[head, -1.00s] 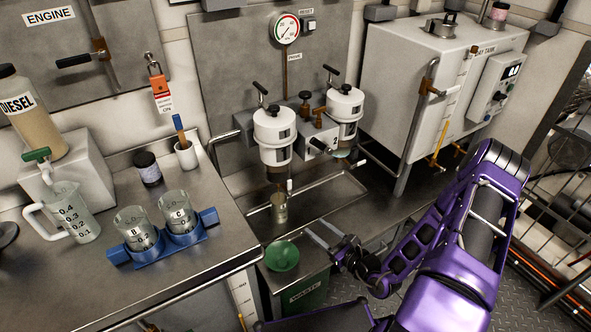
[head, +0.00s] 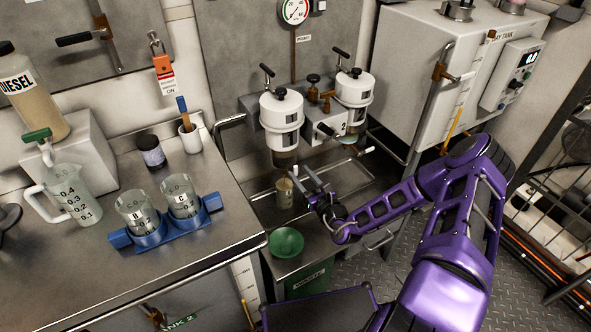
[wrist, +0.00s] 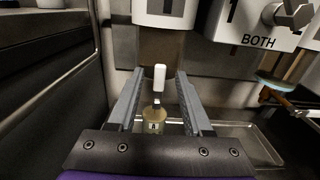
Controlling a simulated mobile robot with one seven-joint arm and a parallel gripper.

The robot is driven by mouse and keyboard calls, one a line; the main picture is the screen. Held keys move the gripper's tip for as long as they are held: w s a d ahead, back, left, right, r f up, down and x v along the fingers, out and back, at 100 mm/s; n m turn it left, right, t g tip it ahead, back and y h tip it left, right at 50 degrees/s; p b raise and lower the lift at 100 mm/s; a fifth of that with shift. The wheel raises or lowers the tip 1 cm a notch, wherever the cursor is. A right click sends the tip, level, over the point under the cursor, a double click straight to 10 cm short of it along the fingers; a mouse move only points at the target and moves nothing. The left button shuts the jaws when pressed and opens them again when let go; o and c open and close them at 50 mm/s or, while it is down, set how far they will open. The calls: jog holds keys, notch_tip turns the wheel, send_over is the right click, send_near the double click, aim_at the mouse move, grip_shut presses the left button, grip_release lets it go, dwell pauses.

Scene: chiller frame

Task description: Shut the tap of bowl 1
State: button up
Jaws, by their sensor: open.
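Filter 1 is the left white housing (head: 281,115), with a dark brown bowl (head: 286,157) beneath it. The bowl also shows in the wrist view (wrist: 163,52), under the housing marked 1. Its tap has a white handle (wrist: 159,78), which looks upright in the wrist view. My gripper (wrist: 158,82) is open, with its fingers to either side of the handle in that view; I cannot tell how near they are in depth. In the head view my gripper (head: 305,177) is just right of the bowl's underside. A small jar (head: 284,193) of amber liquid, also in the wrist view (wrist: 153,120), stands below the tap.
The second filter housing (head: 353,88) and the selector panel (wrist: 255,25) are to the right. A metal drip tray (head: 340,176) lies beneath. A green funnel (head: 286,242) sits on the waste container (head: 308,282). The bench (head: 185,250) edge is at left.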

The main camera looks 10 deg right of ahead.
aim_at(296, 169)
jog(key=shift+x, duration=1.8)
grip_shut()
